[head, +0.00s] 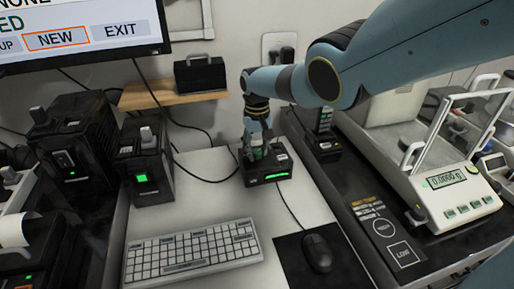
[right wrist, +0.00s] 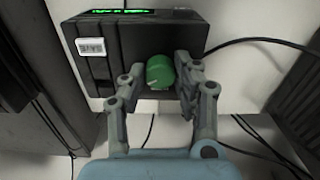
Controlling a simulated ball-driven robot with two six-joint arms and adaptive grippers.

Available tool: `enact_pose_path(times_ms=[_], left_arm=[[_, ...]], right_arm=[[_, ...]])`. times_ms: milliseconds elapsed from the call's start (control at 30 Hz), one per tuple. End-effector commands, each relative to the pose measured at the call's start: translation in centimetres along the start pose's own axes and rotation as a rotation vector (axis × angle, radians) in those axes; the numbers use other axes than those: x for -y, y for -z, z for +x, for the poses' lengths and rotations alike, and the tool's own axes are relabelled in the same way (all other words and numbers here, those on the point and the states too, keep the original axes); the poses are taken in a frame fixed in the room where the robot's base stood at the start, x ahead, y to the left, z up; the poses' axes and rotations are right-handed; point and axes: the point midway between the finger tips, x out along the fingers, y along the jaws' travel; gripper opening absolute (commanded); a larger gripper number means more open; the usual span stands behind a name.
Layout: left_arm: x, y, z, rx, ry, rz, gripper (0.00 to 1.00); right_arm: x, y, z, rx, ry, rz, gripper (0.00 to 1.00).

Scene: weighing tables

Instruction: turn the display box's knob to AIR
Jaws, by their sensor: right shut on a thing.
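The display box (head: 285,168) is a small black box with a lit green display, standing on the white table behind the keyboard. It also fills the upper part of the right wrist view (right wrist: 125,33). Its green knob (right wrist: 160,71) sits between the fingers of my right gripper (right wrist: 165,78), which is shut on it. A pale mark shows on the knob, but I cannot tell which setting it points to. A white label (right wrist: 90,46) on the box is too small to read surely. In the head view my right gripper (head: 256,150) comes down onto the box from above and partly hides the knob.
A keyboard (head: 190,250) and a mouse (head: 317,252) lie in front of the box. Two black devices with green lights (head: 146,165) (head: 75,145) stand to the left. A balance (head: 455,195) and a black handset in a stand (head: 323,135) are to the right. Cables run around the box.

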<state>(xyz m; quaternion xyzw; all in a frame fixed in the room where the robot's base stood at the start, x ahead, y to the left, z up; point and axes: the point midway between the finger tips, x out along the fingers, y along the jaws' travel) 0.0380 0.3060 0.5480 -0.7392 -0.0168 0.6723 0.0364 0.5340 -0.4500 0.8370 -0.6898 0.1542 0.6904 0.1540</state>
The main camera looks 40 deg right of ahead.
Motion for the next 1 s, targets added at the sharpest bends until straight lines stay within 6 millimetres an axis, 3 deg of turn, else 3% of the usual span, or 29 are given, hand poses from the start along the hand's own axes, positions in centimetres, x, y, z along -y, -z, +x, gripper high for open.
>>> enact_pose_path(times_ms=[367, 400, 567, 1000], left_arm=[[-0.01, -0.01, -0.01, 0.0, 0.0, 0.0, 0.0], [-0.02, -0.01, -0.01, 0.0, 0.0, 0.0, 0.0], [-0.02, 0.0, -0.01, 0.0, 0.0, 0.0, 0.0], [0.06, -0.09, -0.01, 0.001, 0.001, 0.0, 0.0]], right_arm=[[0.01, 0.13, -0.11, -0.003, 0.001, 0.006, 0.0], [0.01, 0.13, -0.11, -0.003, 0.001, 0.006, 0.33], [0.01, 0.09, -0.08, -0.002, 0.001, 0.005, 0.53], [-0.05, 0.17, -0.83, -0.003, 0.001, 0.005, 0.53]])
